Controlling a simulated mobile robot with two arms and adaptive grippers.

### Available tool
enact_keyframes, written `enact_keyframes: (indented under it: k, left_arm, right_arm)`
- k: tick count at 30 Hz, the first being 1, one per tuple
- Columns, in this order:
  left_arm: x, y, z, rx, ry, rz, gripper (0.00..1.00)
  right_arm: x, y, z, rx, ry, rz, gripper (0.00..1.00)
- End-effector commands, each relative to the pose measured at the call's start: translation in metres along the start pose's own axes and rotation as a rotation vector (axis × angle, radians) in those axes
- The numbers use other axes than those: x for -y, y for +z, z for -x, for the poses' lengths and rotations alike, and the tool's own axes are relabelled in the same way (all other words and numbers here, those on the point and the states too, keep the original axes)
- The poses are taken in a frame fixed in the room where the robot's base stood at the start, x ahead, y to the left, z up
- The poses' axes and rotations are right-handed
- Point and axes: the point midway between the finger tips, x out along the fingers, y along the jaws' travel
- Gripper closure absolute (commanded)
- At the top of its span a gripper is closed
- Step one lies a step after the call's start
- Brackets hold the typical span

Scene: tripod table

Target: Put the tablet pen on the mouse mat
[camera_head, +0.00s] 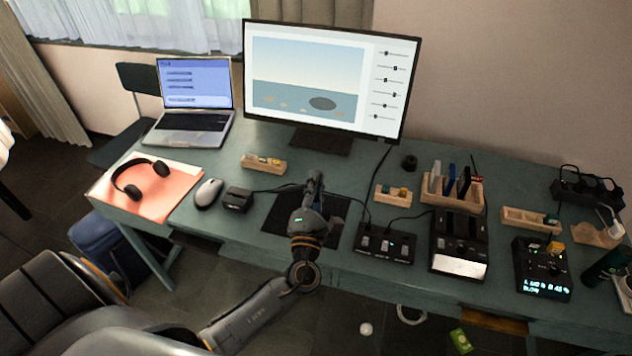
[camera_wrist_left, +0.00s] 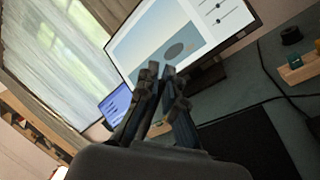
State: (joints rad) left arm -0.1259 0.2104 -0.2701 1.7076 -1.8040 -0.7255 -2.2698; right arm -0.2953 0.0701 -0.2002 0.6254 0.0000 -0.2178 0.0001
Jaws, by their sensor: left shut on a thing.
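The black mouse mat (camera_head: 278,214) lies flat on the desk in front of the monitor. It also shows in the left wrist view (camera_wrist_left: 250,145). My left gripper (camera_head: 315,182) is over the mat's far part, and its arm hides the mat's middle. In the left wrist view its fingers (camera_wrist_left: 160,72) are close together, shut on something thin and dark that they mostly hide. I take this to be the tablet pen, but its outline is not clear. Whether it touches the mat I cannot tell. My right gripper is not in view.
A grey mouse (camera_head: 208,193) and a small black box (camera_head: 237,199) are left of the mat. A black switch box (camera_head: 386,243) is at its right. The monitor (camera_head: 325,80) stands behind. A wooden organizer (camera_head: 468,194) holds several upright items. The desk is crowded to the right.

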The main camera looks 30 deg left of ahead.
Motion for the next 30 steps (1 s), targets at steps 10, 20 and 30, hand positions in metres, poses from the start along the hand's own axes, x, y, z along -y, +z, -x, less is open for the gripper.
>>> enact_keyframes:
  k: [10,20,30]
  left_arm:
    - [0.010,-0.006,0.003,0.001,-0.016,0.001,1.00]
    - [0.038,-0.022,0.011,0.002,-0.015,0.001,1.00]
    - [0.067,-0.039,0.018,0.001,-0.015,0.001,1.00]
  right_arm:
    - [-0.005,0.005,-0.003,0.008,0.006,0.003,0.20]
    - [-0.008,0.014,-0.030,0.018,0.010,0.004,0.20]
    - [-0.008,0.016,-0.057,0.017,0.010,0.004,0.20]
